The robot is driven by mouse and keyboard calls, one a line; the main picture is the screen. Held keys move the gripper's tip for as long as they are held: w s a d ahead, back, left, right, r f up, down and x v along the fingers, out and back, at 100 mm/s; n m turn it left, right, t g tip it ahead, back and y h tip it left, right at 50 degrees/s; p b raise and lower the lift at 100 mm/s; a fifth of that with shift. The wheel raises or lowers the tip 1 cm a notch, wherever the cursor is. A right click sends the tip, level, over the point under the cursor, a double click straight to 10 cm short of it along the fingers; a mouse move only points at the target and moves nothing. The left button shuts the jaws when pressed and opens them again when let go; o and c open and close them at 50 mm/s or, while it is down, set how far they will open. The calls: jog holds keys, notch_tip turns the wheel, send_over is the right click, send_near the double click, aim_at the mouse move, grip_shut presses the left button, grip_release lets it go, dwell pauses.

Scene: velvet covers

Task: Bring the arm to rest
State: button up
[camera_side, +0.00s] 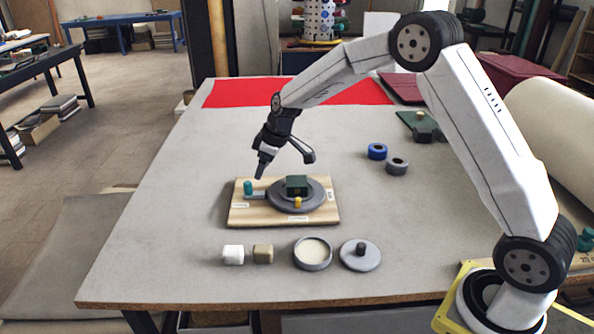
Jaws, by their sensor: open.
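My gripper (284,167) is open and empty. It hangs in the air above a wooden board (240,215) on the grey table, with its fingers spread apart. The board carries a round grey disc (275,203) with a dark green block (297,185) on it. A small yellow piece (298,203) is at the disc's front edge. A teal peg (248,187) stands at the board's left side. The fingers appear apart from all of these.
In front of the board are a white block (233,255), a tan block (263,254), a round dish (312,255) and a knobbed lid (360,256). A blue ring (377,151) and a grey ring (397,166) lie to the right. A red cloth (240,93) covers the table's back. The table's left side is clear.

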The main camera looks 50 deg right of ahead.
jog(key=s+a+m+g+h, duration=0.1)
jog(key=s+m, duration=0.4)
jog(key=s, duration=2.3)
jog(key=shift+s+a+f+m+h, duration=0.25)
jog(key=shift+a+f+m+h, duration=0.15)
jog(key=shift+h, duration=0.2)
